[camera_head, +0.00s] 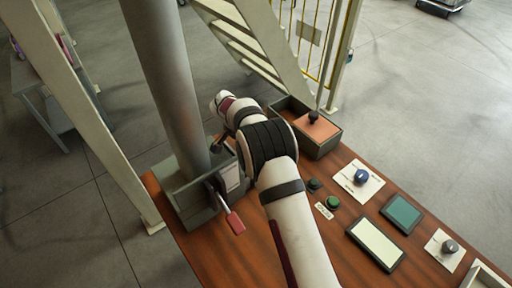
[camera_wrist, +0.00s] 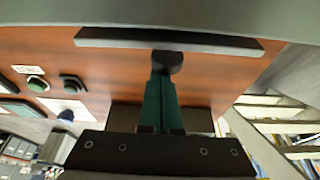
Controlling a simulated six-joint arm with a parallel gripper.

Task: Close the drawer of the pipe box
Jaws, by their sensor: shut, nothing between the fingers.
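The pipe box (camera_head: 193,211) is a grey-green box at the table's left end, with a thick grey pipe (camera_head: 165,75) rising from it. A red-handled lever (camera_head: 235,222) sticks out at its front. My arm hides part of its right side, and I cannot tell from the head view how far the drawer stands out. In the wrist view, a dark bar, apparently the drawer front (camera_wrist: 120,40), has a dark round knob (camera_wrist: 168,62). My gripper (camera_wrist: 162,82) is shut and empty, its green fingertips at the knob. Whether they touch it is unclear. The fingertips are hidden in the head view.
A second box (camera_head: 318,140) with an orange-brown top and black knob stands behind my arm. Buttons (camera_head: 332,202), a blue knob (camera_head: 361,177) and flat panels (camera_head: 376,245) occupy the table's right part. Stairs (camera_head: 250,45) rise behind the table.

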